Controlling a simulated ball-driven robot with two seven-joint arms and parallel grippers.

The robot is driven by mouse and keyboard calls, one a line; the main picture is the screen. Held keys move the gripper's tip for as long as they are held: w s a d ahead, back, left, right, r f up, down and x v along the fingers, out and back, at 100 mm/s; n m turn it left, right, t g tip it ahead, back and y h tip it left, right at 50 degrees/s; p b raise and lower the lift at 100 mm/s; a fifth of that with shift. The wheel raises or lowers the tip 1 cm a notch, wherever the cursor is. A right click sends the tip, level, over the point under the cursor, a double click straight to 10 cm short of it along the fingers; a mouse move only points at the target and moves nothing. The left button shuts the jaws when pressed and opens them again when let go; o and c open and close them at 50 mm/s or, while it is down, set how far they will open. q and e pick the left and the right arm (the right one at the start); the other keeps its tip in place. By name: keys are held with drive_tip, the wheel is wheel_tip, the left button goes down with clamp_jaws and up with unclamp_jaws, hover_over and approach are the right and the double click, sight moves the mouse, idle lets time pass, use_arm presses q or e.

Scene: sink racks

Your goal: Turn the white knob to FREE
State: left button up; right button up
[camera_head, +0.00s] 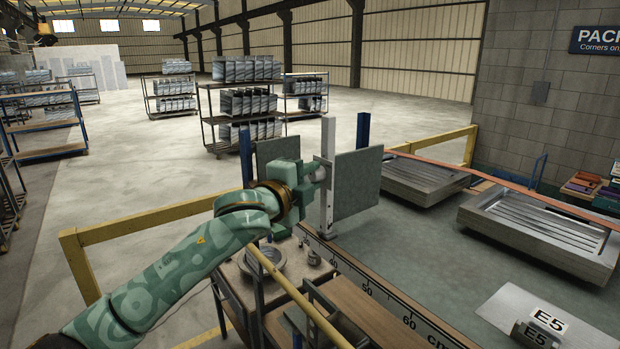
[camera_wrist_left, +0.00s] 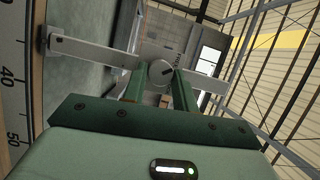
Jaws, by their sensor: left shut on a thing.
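The white knob (camera_wrist_left: 160,72) is round with a dark pointer mark, and in the left wrist view it sits between the tips of my green fingers. My left gripper (camera_wrist_left: 158,82) is shut on it, one finger on each side. In the head view my left gripper (camera_head: 308,175) reaches from the left to the pale upright post (camera_head: 328,190), where the knob (camera_head: 315,172) shows in part beside the fingers. My right gripper is not in view.
Grey-green panels (camera_head: 357,184) stand by the post. A scale rail (camera_head: 385,297) runs along the bench edge below. Metal sink trays (camera_head: 540,232) lie at the right and a yellow rail (camera_head: 150,226) is at the left. Racks (camera_head: 240,100) stand far behind.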

use_arm(q)
drive_tip(key=shift+n, duration=0.5)
drive_tip(key=shift+g, duration=0.3)
drive_tip(key=o, duration=1)
drive_tip(key=shift+c, duration=0.2)
drive_tip(key=shift+a, duration=0.1)
drive_tip(key=b+v, duration=0.4)
drive_tip(key=v, duration=1.2)
drive_tip(key=shift+s, duration=0.15)
drive_tip(key=shift+r, duration=0.1)
